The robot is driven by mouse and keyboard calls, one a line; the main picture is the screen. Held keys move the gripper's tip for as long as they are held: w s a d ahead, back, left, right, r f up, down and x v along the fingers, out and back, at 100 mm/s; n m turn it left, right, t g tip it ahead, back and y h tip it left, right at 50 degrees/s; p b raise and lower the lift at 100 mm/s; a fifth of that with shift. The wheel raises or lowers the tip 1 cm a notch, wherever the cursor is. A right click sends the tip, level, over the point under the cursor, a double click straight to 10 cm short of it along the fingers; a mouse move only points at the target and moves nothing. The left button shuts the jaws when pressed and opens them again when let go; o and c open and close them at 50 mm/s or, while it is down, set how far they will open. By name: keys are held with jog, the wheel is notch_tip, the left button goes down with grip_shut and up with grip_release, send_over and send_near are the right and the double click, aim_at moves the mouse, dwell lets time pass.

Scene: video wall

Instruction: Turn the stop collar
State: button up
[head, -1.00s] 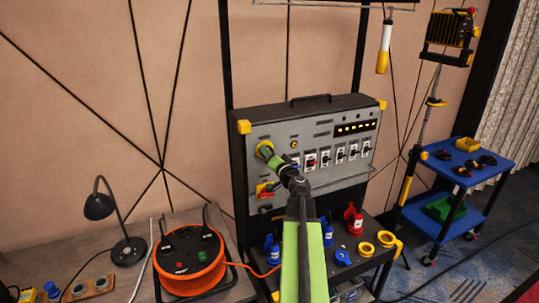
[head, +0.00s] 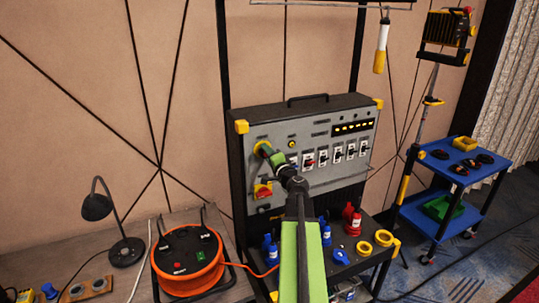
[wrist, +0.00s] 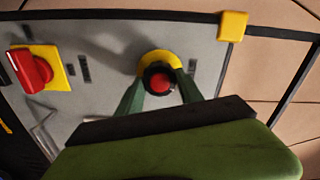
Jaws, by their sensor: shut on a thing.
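The stop collar (wrist: 162,60) is a yellow ring around a red button with a black rim (wrist: 158,83), on the grey face of the control panel (head: 318,165). My gripper (wrist: 160,82) has one dark green finger on each side of the button, and the fingertips reach the ring. It is shut on the collar. In the head view my gripper (head: 266,151) points at the panel from the front.
A red rotary switch on a yellow plate (wrist: 40,68) sits beside the collar; it also shows below it in the head view (head: 263,190). A row of switches lies to the right. An orange cable reel (head: 188,265) and a black lamp (head: 97,207) stand at left.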

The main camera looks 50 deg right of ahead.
jog(key=shift+w+m, duration=0.1)
jog(key=shift+m, duration=0.9)
jog(key=o, duration=1.4)
